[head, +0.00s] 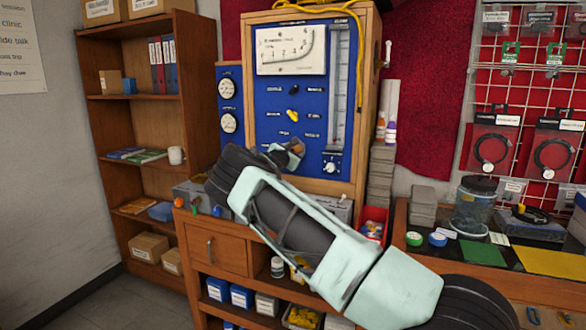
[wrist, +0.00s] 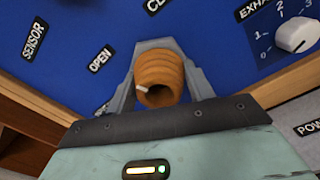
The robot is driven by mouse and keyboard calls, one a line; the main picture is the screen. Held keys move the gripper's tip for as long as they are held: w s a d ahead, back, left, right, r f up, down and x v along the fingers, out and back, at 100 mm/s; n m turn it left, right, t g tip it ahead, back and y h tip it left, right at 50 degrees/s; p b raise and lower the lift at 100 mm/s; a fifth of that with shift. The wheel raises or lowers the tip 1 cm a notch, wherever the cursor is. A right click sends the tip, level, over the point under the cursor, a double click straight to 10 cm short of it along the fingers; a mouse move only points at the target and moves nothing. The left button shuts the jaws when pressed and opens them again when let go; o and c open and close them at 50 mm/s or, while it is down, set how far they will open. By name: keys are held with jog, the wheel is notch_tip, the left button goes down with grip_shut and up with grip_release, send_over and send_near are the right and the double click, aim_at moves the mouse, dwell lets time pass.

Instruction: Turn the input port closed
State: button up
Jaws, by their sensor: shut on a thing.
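An orange ribbed knob (wrist: 159,75) on the blue panel (wrist: 205,50) sits between the two fingers of my gripper (wrist: 160,85). The gripper is shut on it, one finger on each side. A white mark shows on the knob's left side in the wrist view. An "OPEN" label (wrist: 101,60) is up and left of the knob; a label starting "CL" is above it, cut off by the frame. In the head view my gripper (head: 294,150) is against the lower middle of the panel (head: 265,105), and the arm hides much of the knob's surroundings.
A white dial (wrist: 297,33) is right of the gripper; it also shows in the head view (head: 330,167). A yellow knob (head: 293,116) is above the gripper. A yellow cord (head: 361,60) hangs on the cabinet's right edge. A drawer bench (head: 217,247) stands below.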

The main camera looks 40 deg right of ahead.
jog(key=m+b, duration=0.3)
jog(key=b, duration=0.2)
jog(key=f+m+b, duration=0.1)
jog(key=m+b, duration=0.2)
jog(key=b, duration=0.3)
jog(key=shift+m, duration=0.3)
jog(key=m+b, duration=0.3)
jog(key=b, duration=0.2)
jog(key=shift+r, duration=0.2)
jog(key=shift+r+m+b, duration=0.2)
jog(key=shift+m+b, duration=1.2)
jog(key=shift+m, duration=0.1)
jog(key=o, duration=1)
jog(key=shift+w, duration=0.1)
jog(key=shift+c, duration=0.2)
jog(key=shift+r, duration=0.15)
jog(key=shift+a, duration=0.1)
jog(key=b+v, duration=0.4)
jog(key=v, duration=1.3)
jog(key=shift+b, duration=0.4)
